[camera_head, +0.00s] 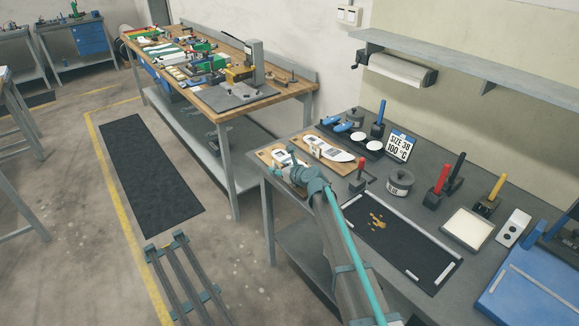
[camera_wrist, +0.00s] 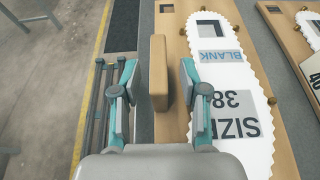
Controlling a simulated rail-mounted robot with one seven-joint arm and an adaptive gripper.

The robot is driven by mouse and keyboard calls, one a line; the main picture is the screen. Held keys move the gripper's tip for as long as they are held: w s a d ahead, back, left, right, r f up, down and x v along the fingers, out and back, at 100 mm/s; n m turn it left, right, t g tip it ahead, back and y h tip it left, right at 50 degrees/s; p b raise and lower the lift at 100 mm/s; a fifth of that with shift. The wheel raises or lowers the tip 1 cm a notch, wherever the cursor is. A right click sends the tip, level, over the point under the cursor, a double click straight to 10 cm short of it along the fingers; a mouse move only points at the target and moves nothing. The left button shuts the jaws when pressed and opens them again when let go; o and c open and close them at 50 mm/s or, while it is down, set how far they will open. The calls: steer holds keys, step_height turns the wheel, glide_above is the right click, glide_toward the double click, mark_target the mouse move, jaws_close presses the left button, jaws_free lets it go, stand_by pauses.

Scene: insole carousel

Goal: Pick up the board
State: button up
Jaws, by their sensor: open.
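A tan wooden board (camera_wrist: 173,22) lies under my gripper in the wrist view. It bears a white scallop-edged insole (camera_wrist: 222,75) printed "SIZE 38" and "BLANK", and an upright wooden block (camera_wrist: 158,72) along its left side. My gripper (camera_wrist: 160,85) is open, one finger on each side of the block, with gaps visible; whether its tips are level with the block is unclear. In the head view the board (camera_head: 265,155) lies at the table's left end, partly hidden by my gripper (camera_head: 295,172).
A second wooden board (camera_wrist: 277,30) with a white insole lies close on the right. Further right on the grey table are a "SIZE 38 100 °C" sign (camera_head: 400,146), a round weight (camera_head: 400,181) and a black mat (camera_head: 385,250). The floor lies beyond the table's left edge.

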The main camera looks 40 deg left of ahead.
jaws_close()
steer(key=shift+r, duration=0.1)
stand_by(0.4)
